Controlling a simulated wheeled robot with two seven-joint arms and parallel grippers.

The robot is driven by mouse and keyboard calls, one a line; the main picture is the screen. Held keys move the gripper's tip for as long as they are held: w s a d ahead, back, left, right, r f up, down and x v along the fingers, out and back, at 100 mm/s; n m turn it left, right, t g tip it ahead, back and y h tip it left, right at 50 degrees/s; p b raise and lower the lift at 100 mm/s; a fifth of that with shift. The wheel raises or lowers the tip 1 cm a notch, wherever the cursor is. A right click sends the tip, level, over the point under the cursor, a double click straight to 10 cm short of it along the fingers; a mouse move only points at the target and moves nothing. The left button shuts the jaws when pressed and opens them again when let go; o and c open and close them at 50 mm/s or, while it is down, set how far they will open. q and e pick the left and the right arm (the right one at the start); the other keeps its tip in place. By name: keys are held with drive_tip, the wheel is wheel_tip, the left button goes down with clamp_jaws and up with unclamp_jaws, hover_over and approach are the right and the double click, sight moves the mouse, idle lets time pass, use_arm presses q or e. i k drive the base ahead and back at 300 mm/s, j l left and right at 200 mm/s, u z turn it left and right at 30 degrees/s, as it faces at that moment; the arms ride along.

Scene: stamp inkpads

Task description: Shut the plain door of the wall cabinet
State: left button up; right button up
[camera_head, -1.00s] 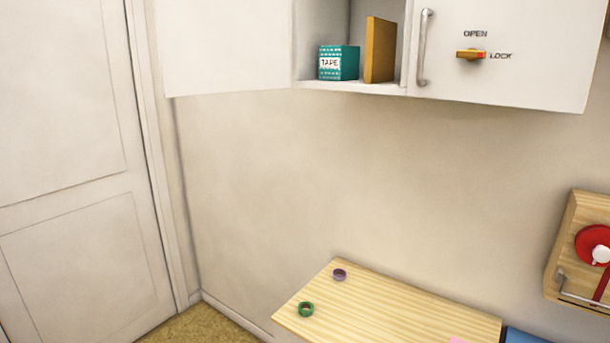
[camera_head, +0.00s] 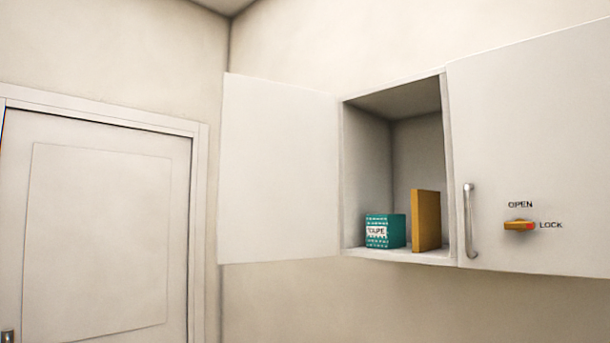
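The plain door (camera_head: 278,172) of the wall cabinet stands wide open, swung out to the left of the cabinet opening. It is blank, with no handle or lettering on the face I see. The wall cabinet (camera_head: 368,153) is white, and its left compartment is open to view. Inside stand a teal box labelled TAPE (camera_head: 385,231) and an upright orange-brown board (camera_head: 426,220). Neither of my grippers shows in the head view.
A white room door (camera_head: 95,240) is at the left. Bare wall lies below the cabinet.

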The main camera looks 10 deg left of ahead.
sight(277, 193)
drive_tip(key=i+j+z, duration=0.1)
drive_tip(key=z, duration=0.3)
drive_tip(key=j+z, duration=0.2)
drive_tip(key=z, duration=0.15)
drive_tip(key=i+j+z, duration=0.1)
drive_tip(key=z, duration=0.3)
drive_tip(key=j+z, duration=0.25)
drive_tip(key=j, duration=0.45)
drive_tip(key=j+z, duration=0.3)
drive_tip(key=j, duration=0.35)
drive_tip(key=j+z, duration=0.25)
drive_tip(key=j, duration=0.45)
drive_tip(key=k+j, duration=0.1)
drive_tip(key=j, duration=0.35)
drive_tip(key=k+j, duration=0.1)
drive_tip(key=j, duration=0.85)
drive_tip(key=k+j, duration=0.15)
drive_tip(key=j, duration=0.3)
drive_tip(key=z, duration=0.05)
